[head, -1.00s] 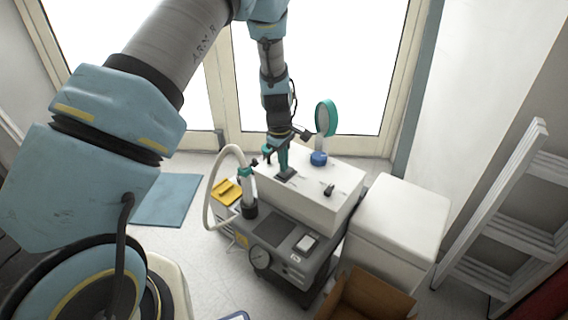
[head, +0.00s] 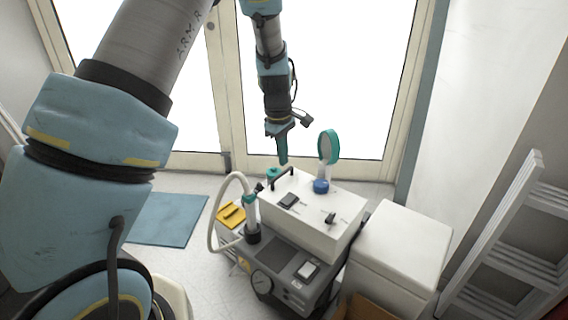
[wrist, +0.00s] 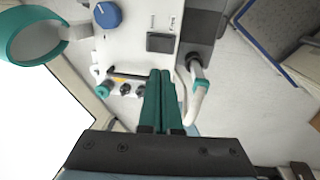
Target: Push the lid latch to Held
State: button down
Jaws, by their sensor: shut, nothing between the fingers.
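The white compressor housing (head: 310,212) has a dark square piece (head: 289,200) on its top, near the left edge. The same dark piece shows in the wrist view (wrist: 160,42), just beyond my fingertips. A small black toggle (head: 330,218) stands farther right on the top. Labels are too small to read, so I cannot tell which part is the lid latch or its position. My gripper (head: 283,162) has green fingers, shut together and empty. It hangs above the back left edge of the housing, apart from it. The fingers also show in the wrist view (wrist: 160,72).
A blue knob (head: 321,186) and a green-rimmed round mirror-like part (head: 328,147) stand at the back. A pale hose (head: 215,205) loops at left. A white cabinet (head: 402,245) stands at right.

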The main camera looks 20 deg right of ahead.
aim_at(291, 196)
dwell(0.3)
jog(key=shift+w+d+b, duration=0.15)
jog(key=shift+d+b, duration=0.55)
jog(key=shift+b, duration=0.05)
jog(key=f, duration=0.4)
jog(key=d+f, duration=0.1)
jog(key=f, duration=0.9)
jog(key=shift+w+d, duration=0.3)
jog(key=shift+w, duration=0.1)
